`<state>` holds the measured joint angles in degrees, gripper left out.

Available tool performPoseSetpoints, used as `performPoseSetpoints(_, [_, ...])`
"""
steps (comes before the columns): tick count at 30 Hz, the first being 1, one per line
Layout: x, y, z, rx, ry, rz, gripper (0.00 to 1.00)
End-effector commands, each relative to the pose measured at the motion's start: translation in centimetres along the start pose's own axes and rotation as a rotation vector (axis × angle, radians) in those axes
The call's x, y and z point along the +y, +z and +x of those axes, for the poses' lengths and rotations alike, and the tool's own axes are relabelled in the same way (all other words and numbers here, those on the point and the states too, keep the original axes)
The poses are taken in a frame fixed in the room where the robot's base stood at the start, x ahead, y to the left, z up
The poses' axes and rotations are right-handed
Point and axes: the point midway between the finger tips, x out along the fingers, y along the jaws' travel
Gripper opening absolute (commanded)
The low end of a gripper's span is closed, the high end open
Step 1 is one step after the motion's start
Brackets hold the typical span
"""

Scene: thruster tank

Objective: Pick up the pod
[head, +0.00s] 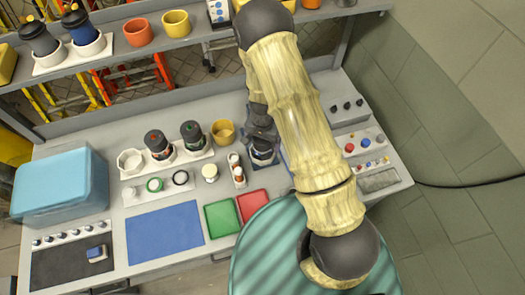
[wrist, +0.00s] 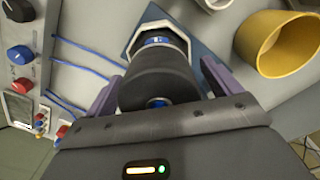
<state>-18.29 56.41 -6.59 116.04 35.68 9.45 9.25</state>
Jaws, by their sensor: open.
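A dark grey pod (wrist: 158,78) with a blue band and a blue dot on its end stands in a pale hexagonal holder (wrist: 137,35) on a blue pad. In the head view this pod (head: 263,157) is mostly hidden by my gripper (head: 262,130). In the wrist view my gripper (wrist: 160,88) is open, with one purple finger on each side of the pod. I cannot tell whether either finger touches it. Two similar pods, one with a red mark (head: 155,141) and one with a green mark (head: 192,132), stand in a white rack to the left.
A yellow cup (head: 223,131) stands close to the pod; it also shows in the wrist view (wrist: 283,45). A small rack of bottles (head: 237,172) is at its left. A control panel (head: 362,148) lies to the right. The shelf (head: 112,58) behind holds more pods and cups.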

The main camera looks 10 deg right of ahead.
Motion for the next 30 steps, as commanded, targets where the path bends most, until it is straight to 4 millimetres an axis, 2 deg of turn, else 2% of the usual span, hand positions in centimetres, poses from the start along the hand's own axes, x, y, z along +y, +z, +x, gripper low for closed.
performPoseSetpoints(9, [0.0,0.01,-0.02,0.0,0.0,0.0,0.9])
performPoseSetpoints(20, [-0.01,0.01,-0.02,0.0,0.0,0.0,0.19])
performPoseSetpoints(21, [-0.04,-0.01,-0.07,0.001,-0.001,0.0,0.17])
performPoseSetpoints(30, [-0.11,-0.03,-0.33,0.002,-0.002,-0.001,0.17])
